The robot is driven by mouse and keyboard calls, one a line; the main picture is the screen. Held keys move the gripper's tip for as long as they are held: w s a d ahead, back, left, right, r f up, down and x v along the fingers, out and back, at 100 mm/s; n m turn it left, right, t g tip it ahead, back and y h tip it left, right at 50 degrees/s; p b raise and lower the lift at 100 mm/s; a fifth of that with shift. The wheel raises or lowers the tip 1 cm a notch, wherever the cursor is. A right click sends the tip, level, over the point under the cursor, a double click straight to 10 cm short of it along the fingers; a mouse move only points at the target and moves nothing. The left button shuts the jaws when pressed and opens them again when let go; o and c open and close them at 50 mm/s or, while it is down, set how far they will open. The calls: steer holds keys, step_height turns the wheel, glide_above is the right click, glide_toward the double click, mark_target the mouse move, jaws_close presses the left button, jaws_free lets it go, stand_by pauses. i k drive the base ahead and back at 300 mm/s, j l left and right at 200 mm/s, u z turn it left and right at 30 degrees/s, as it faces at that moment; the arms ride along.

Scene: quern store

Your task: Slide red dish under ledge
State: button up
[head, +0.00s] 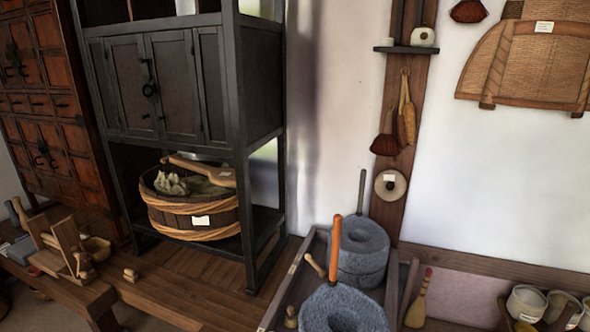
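I cannot make out a red dish in the head view. Two dark red-brown items hang on the wall, one at the top (468,11) and one on the wooden post (385,145); I cannot tell what they are. A small dark ledge (405,50) is fixed across the post and bears a white, rounded object (423,37). Whether it is the task's ledge is unclear. My gripper is not in view.
A black cabinet (170,85) holds a wooden tub (195,215) on its lower shelf. Grey quern stones (362,250) stand in a wooden tray (296,290) at the front. Cups (526,303) sit at lower right.

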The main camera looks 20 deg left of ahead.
mark_target(34, 271)
steer(key=j, duration=1.3)
steer(key=i+j+u, duration=0.1)
steer(key=j, duration=1.2)
steer(key=i+j+u, duration=0.1)
steer(key=j, duration=0.55)
steer(key=i+j, duration=0.1)
steer(key=j, duration=0.55)
steer(key=i+j, duration=0.1)
steer(key=j, duration=0.5)
steer(key=j+u, duration=0.1)
steer(key=j, duration=1.2)
steer(key=i+j, duration=0.15)
steer(key=j, duration=1.1)
steer(key=i+j+u, duration=0.1)
steer(key=j, duration=1)
steer(key=k, duration=0.15)
steer(key=j+u, duration=0.05)
